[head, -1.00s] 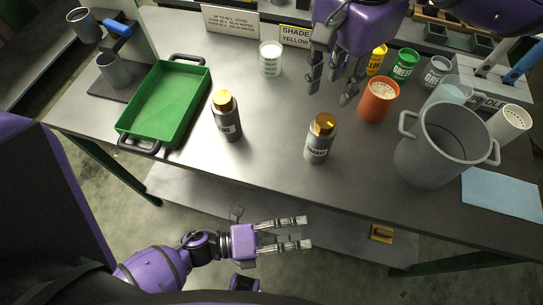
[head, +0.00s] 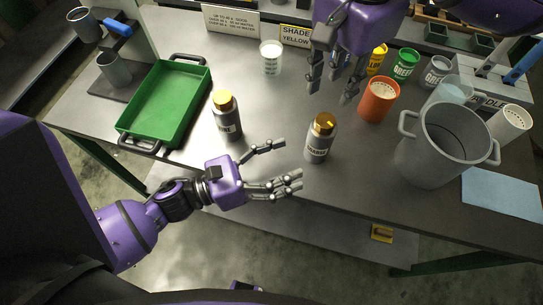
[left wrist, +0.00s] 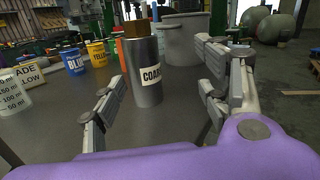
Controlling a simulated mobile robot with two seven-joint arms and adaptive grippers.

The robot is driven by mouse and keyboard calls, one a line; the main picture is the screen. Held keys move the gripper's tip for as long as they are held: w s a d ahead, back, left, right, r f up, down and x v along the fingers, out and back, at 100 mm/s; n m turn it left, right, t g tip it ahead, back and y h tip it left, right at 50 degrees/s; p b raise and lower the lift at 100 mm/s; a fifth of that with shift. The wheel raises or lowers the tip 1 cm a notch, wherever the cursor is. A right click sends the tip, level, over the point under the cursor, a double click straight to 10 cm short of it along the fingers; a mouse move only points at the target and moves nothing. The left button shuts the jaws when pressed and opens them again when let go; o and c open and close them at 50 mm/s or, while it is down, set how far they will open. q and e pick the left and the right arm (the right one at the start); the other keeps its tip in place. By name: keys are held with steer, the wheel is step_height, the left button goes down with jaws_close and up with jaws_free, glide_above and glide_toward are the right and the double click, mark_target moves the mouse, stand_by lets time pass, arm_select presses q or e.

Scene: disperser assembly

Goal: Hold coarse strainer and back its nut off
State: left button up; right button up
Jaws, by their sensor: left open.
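The coarse strainer (head: 317,150) is a grey cylinder with a "COARSE" label, upright on the bench right of centre. Its brass nut (head: 324,124) sits on top.
A similar grey strainer with a gold nut (head: 226,123) stands left of the coarse one. A green tray (head: 128,128) lies further left. An orange cup (head: 377,102), a grey pot (head: 431,158) and a blue cloth (head: 503,194) are to the right. A glass beaker (head: 270,58) stands behind.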

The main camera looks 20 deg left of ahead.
mark_target(308, 145)
arm_select(q)
steer(key=shift+w+a+f+t+y, duration=0.2)
steer(key=shift+a+f+y, duration=0.15)
steer(key=shift+a, duration=0.25)
steer(key=shift+w+a+f+t+y, duration=0.1)
steer(key=shift+w+a+f+y, duration=0.1)
steer(key=shift+a+f+y, duration=0.3)
steer(key=shift+w+r, duration=0.1)
steer(key=shift+w, duration=0.1)
steer(key=x, duration=1.1)
steer(key=shift+w+d+r, duration=0.1)
steer(key=shift+w+d, duration=0.05)
steer(key=c, duration=1.7)
